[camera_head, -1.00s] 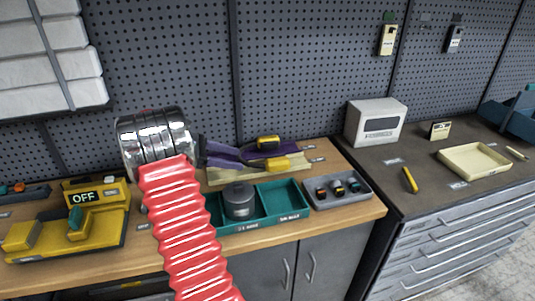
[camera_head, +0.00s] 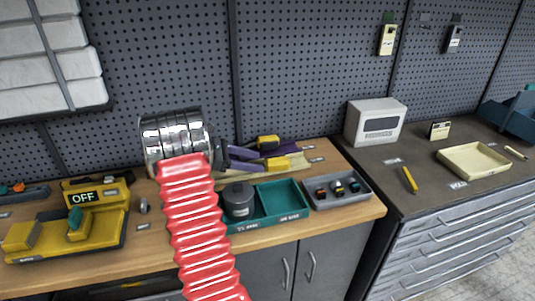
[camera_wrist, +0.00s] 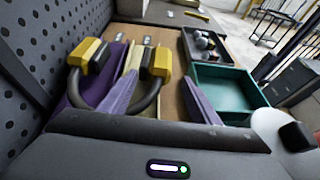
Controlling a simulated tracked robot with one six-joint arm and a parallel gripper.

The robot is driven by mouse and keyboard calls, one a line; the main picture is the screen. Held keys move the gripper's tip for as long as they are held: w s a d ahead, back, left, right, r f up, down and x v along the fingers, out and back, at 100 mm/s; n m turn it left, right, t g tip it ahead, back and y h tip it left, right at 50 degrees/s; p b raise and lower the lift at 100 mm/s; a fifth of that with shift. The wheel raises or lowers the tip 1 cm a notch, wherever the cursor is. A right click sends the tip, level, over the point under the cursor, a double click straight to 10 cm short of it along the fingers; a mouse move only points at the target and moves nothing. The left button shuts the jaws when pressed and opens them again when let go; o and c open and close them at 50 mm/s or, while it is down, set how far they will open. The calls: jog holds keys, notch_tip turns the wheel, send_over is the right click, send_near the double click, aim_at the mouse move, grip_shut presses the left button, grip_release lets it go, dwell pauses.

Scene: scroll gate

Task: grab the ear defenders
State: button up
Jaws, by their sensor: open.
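The ear defenders have two yellow-and-black cups and a dark curved band. They lie at the back of the wooden bench; the front cup (camera_head: 276,163) shows in the head view. My gripper (camera_head: 258,160), with purple fingers, is open and reaches in from the left. In the wrist view my gripper (camera_wrist: 160,76) has one finger over the band, between the cups, and the other right of the right cup. Whether either finger touches is unclear.
A teal tray (camera_head: 282,203) holding a dark round can (camera_head: 239,199) stands in front. A grey tray (camera_head: 352,199) with small items is to its right. A yellow device marked OFF (camera_head: 95,215) stands left. The pegboard (camera_head: 290,70) rises close behind.

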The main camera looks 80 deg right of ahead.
aim_at(265, 162)
jog(key=shift+x, duration=1.1)
jog(key=shift+s+f, duration=0.1)
jog(key=shift+x, duration=2.5)
jog(key=shift+d, duration=0.15)
jog(key=shift+c, duration=0.4)
jog(key=c, duration=1.2)
